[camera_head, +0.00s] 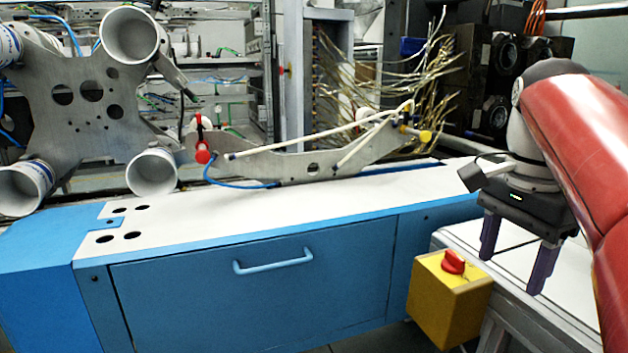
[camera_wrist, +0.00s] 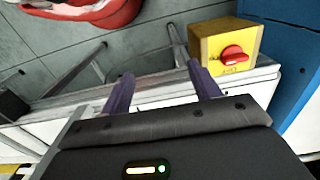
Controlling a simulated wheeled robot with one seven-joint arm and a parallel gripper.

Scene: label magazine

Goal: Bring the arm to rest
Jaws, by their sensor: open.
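My gripper (camera_head: 513,262) hangs at the right in the head view, with its two dark purple fingers spread apart and pointing down. Nothing is between the fingers. In the wrist view my gripper (camera_wrist: 160,88) shows the same two fingers apart and empty, over the edge of a white surface. My red arm comes in from the right side of the head view and bends down at the wrist. A white-topped bench (camera_head: 530,300) lies below the fingers, and the fingers appear clear of it.
A yellow box with a red rotary switch (camera_head: 448,298) stands just left of my gripper; it also shows in the wrist view (camera_wrist: 226,45). A blue cabinet (camera_head: 250,290) with a white top fills the middle. A metal plate with white tubes (camera_head: 90,95) stands at the left.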

